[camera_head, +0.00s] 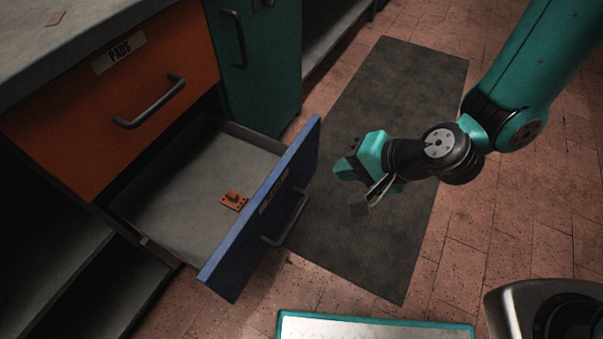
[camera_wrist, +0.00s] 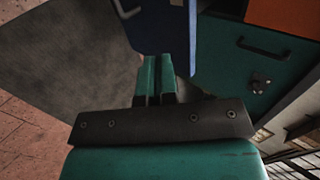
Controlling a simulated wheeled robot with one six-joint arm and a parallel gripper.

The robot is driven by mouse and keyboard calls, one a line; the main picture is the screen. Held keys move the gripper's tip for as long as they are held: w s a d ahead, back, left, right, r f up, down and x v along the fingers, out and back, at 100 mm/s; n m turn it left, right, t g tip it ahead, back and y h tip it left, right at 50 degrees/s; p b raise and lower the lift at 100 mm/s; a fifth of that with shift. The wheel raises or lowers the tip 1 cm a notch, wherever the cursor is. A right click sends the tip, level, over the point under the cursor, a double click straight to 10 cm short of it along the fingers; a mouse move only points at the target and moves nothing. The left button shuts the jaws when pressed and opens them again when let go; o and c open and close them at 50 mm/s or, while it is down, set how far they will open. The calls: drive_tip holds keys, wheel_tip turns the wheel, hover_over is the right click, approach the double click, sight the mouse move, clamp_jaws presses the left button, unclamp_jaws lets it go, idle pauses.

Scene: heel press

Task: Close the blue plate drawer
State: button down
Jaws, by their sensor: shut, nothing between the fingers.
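The blue drawer (camera_head: 262,216) stands pulled out below the orange drawer, with a dark bar handle (camera_head: 287,219) on its front. Inside its grey tray lies a small orange bracket-like piece (camera_head: 234,200). My gripper (camera_head: 358,190) is in the air to the right of the drawer front, apart from it in the head view. In the wrist view my gripper's fingers (camera_wrist: 155,75) are together and empty, pointing toward the blue front (camera_wrist: 165,28). Part of the handle shows at the top edge there.
An orange drawer (camera_head: 85,120) labelled PADS is shut above the blue one. A teal cabinet (camera_head: 258,70) stands behind. A dark mat (camera_head: 385,110) covers the brick floor on the right. A teal-rimmed tray (camera_head: 375,318) is at the bottom edge.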

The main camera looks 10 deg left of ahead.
sight(291, 166)
drive_tip(key=x, duration=0.3)
drive_tip(key=a+r+b+x, duration=0.1)
drive_tip(key=x, duration=0.5)
drive_tip(key=shift+w+a+r, duration=0.25)
drive_tip(key=shift+w+a, duration=0.2)
drive_tip(key=shift+a, duration=0.25)
